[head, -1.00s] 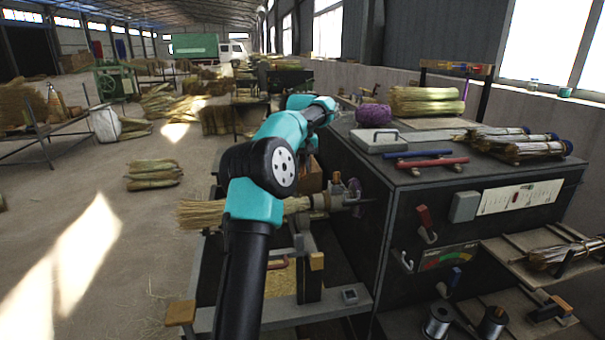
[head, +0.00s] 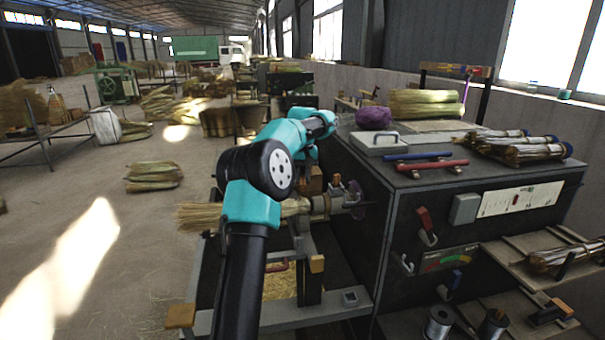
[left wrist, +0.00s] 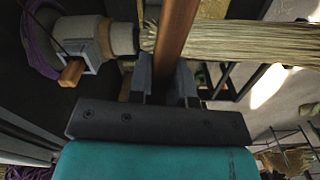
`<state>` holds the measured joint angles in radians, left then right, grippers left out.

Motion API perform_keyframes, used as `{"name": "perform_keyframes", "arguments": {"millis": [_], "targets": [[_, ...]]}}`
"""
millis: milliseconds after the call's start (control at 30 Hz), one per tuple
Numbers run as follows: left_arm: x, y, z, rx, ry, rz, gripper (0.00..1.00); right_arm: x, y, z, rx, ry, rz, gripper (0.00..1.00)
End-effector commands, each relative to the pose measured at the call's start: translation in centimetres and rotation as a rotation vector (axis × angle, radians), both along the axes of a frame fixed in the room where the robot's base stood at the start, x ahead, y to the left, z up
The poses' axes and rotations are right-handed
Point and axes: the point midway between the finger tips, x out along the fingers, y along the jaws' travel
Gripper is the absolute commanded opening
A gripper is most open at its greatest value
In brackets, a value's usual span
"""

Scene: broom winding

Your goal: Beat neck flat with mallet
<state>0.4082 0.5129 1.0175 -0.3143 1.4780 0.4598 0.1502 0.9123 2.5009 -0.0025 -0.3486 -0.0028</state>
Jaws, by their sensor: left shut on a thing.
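My left gripper (left wrist: 166,82) is shut on the mallet, whose brown wooden bar (left wrist: 178,35) stands between the fingers in the left wrist view. The bar crosses in front of the broom's neck (left wrist: 148,38); I cannot tell whether it touches. The broom's straw (left wrist: 235,42) spreads right there, and left in the head view (head: 201,216). The broom is held level by a grey clamp (head: 338,203) on the machine's side. In the head view my left arm hides part of the straw and most of the gripper. My right gripper is not in view.
The dark machine cabinet (head: 480,240) stands right of the broom. Its top carries a purple twine ball (head: 374,117), straw bundles (head: 426,103) and a red-handled tool (head: 432,169). Wire spools (head: 439,322) sit low in front. The floor at left is mostly open.

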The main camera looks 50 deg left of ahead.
Motion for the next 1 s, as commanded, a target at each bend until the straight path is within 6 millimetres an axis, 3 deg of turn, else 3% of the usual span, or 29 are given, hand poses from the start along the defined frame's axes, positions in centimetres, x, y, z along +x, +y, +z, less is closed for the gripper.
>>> {"name": "perform_keyframes", "arguments": {"millis": [167,267,500,1000], "targets": [[0.0,0.0,-0.3,0.0,0.0,0.0,0.0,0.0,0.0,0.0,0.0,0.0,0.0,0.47],[-0.1,0.0,-1.8,-0.001,0.003,0.0,0.0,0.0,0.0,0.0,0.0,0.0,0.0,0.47],[-0.1,0.0,-9.4,-0.003,0.006,0.001,0.0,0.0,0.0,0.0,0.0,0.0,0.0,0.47],[0.0,0.0,-5.5,0.001,-0.001,0.0,0.0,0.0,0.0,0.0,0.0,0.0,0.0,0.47]]}}
